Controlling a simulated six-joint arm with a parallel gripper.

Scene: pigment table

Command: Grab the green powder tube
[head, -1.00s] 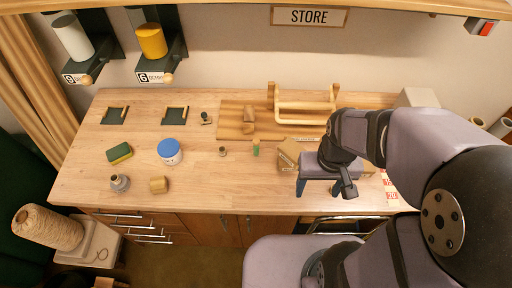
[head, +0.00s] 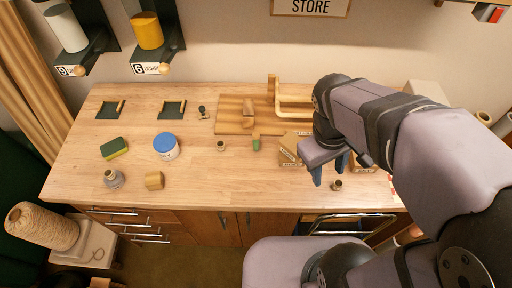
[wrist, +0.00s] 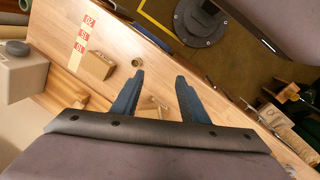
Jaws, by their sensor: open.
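A small green tube (head: 256,143) with a lighter tan top stands upright near the middle of the wooden table in the head view. I cannot make it out in the wrist view. My gripper (head: 329,169) is open, over the table to the right of the tube and apart from it. In the wrist view my gripper (wrist: 160,78) shows two spread blue fingers with no object held between them.
A cardboard box (head: 290,150) lies between the tube and my gripper. A small brass round piece (head: 337,185) is below my gripper. A small jar (head: 221,146) stands left of the tube, and a wooden board (head: 232,125) lies behind. The front middle table is clear.

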